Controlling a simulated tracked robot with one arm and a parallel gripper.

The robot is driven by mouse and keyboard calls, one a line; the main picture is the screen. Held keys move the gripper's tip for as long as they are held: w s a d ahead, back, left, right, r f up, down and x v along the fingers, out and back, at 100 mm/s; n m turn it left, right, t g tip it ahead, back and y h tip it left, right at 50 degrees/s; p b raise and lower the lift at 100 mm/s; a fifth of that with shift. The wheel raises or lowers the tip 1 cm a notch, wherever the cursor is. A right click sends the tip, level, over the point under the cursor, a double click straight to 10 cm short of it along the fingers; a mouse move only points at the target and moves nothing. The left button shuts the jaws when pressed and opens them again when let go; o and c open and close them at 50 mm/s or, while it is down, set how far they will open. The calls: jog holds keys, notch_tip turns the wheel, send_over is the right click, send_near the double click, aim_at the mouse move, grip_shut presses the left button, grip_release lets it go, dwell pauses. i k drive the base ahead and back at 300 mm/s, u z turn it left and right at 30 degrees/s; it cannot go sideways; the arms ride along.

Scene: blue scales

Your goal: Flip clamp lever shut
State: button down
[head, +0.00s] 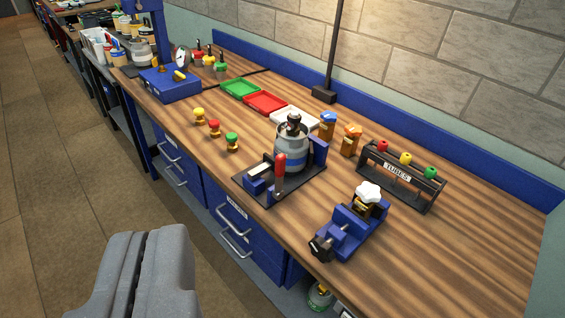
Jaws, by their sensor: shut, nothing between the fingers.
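A clamp fixture (257,195) with a black base and blue blocks stands near the front edge of the wooden bench. Its lever with a red handle (280,167) stands upright. A grey canister (291,152) with a blue band and a dark top sits in the fixture, just behind the lever, against a blue back block. My gripper (146,260) is at the lower left, over the floor in front of the bench. Its two grey fingers are together with nothing between them. It is well apart from the lever.
A blue vise (347,228) holding a white-topped part stands right of the clamp. A black rack (401,178) with coloured knobs stands behind it. Small coloured knobs (214,128) stand to the left, with green, red and white trays behind. Drawer handles (235,243) protrude from the bench front.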

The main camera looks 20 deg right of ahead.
aim_at(278, 193)
jog(key=k, duration=1.2)
jog(key=z, duration=0.45)
jog(key=i, duration=2.15)
jog(key=u, duration=0.65)
